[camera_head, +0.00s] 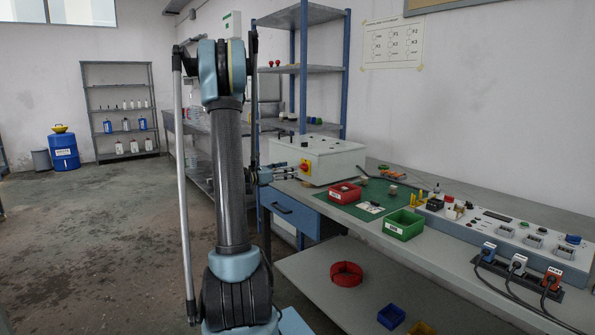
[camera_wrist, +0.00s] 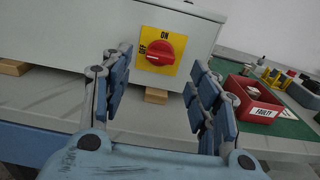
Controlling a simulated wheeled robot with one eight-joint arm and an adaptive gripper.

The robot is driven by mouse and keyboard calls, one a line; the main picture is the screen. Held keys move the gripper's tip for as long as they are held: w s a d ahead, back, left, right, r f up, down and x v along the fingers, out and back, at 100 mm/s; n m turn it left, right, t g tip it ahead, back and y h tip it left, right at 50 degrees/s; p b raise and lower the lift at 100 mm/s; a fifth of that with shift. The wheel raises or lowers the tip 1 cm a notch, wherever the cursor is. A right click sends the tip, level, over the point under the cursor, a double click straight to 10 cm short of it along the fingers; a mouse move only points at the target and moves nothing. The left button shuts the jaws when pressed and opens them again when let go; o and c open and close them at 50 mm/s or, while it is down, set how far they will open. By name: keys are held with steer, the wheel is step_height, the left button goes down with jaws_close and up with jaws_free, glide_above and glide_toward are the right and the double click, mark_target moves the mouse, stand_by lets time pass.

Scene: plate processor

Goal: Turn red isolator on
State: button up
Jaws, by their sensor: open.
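The red isolator (camera_wrist: 160,51) is a red rotary knob on a yellow plate marked ON at the top and OFF at the left. It is on the front of a pale box, and the knob's bar lies roughly sideways, toward the OFF side. In the head view the isolator (camera_head: 305,167) is small on the front of the box (camera_head: 325,155). My gripper (camera_wrist: 160,95) is open and empty, its two blue padded fingers on either side of the knob in the wrist view, apart from it. In the head view my gripper (camera_head: 282,173) is just left of the isolator.
A red bin labelled FAULTY (camera_wrist: 252,103) stands right of my gripper on the bench. Wooden blocks (camera_wrist: 156,96) are under the box. A green bin (camera_head: 404,225) and a control panel (camera_head: 510,235) with plugs stand further right.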

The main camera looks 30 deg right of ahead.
mark_target(301, 167)
steer(key=d, duration=0.6)
steer(key=shift+w+d, duration=0.25)
steer(key=c, duration=1.1)
